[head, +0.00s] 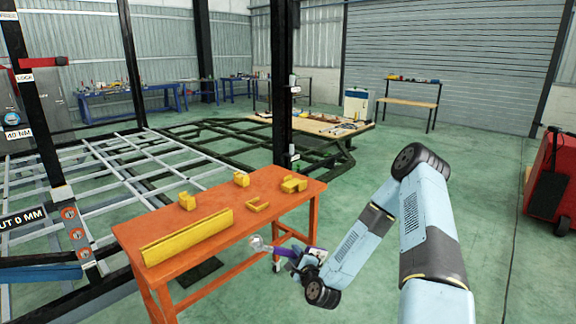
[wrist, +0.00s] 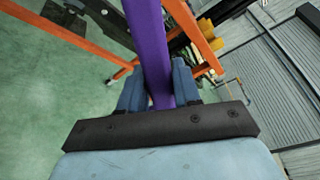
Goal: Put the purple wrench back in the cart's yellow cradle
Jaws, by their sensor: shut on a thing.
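The purple wrench (head: 284,251) is held in my gripper (head: 298,260) beside the right long edge of the orange cart (head: 178,270). Its silvery head points left, near the cart's edge. In the wrist view the purple handle (wrist: 148,40) runs up between the two blue-grey fingers (wrist: 158,88), which are shut on it. Several yellow pieces stand on the cart top: a long bar (head: 188,237), a U-shaped piece (head: 258,204), and blocks (head: 187,201), (head: 241,179), (head: 293,184). I cannot tell which of them form the cradle.
A dark upright post (head: 282,80) stands behind the cart. A grey trailer frame (head: 120,165) lies to the left. A red cabinet (head: 553,180) stands at far right. Green floor is open right of the cart.

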